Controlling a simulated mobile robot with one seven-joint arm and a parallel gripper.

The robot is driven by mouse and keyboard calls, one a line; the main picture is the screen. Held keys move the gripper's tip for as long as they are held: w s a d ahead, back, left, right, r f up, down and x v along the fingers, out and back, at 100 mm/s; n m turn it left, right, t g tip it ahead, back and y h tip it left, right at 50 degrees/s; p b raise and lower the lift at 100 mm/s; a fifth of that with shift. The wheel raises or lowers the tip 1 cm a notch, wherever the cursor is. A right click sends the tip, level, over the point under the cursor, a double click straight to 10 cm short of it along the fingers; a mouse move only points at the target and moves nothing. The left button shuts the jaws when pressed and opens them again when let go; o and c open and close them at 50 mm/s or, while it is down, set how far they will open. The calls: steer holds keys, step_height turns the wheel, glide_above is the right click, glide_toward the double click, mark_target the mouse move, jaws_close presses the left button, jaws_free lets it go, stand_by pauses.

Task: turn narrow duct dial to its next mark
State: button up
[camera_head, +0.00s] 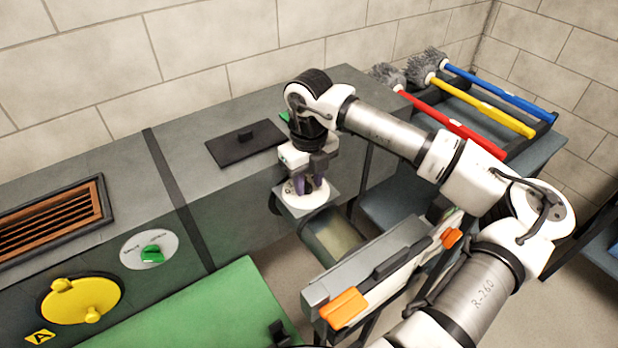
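A white round dial plate (308,201) sits on top of a small grey box at the end of the narrower duct part, at the middle of the view. My gripper (311,184) points down right over this dial, its purple fingertips at or just above the plate. The fingers and wrist hide the dial's knob and marks, so I cannot tell whether they are closed on a knob. A second dial (138,251), a white plate with a green knob (152,254) and dark lettering, is on the duct front at the left.
A yellow round cover (82,300) and a brown vent grille (50,222) are at the left. A green panel (205,312) lies in front. An orange-ended grey case (375,275) stands close right of my gripper. Red, yellow and blue brushes (480,100) lie on a rack at upper right.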

mark_target(306, 186)
jaws_close()
steer(key=shift+f+m+b, duration=0.25)
steer(key=shift+m+b, duration=0.15)
steer(key=shift+b, duration=0.5)
steer(key=m+b, duration=0.1)
steer(key=b, duration=0.1)
steer(key=shift+f+m+b, duration=0.1)
steer(key=shift+m+b, duration=0.2)
steer(key=shift+b, duration=0.1)
steer(key=m+b, duration=0.2)
steer(key=b, duration=0.1)
steer(key=shift+a, duration=0.2)
steer(key=shift+s+r+m, duration=0.1)
steer(key=shift+r+m, duration=0.25)
steer(key=shift+m, duration=0.25)
jaws_free()
step_height(306, 186, up, 14)
steer(key=b, duration=0.2)
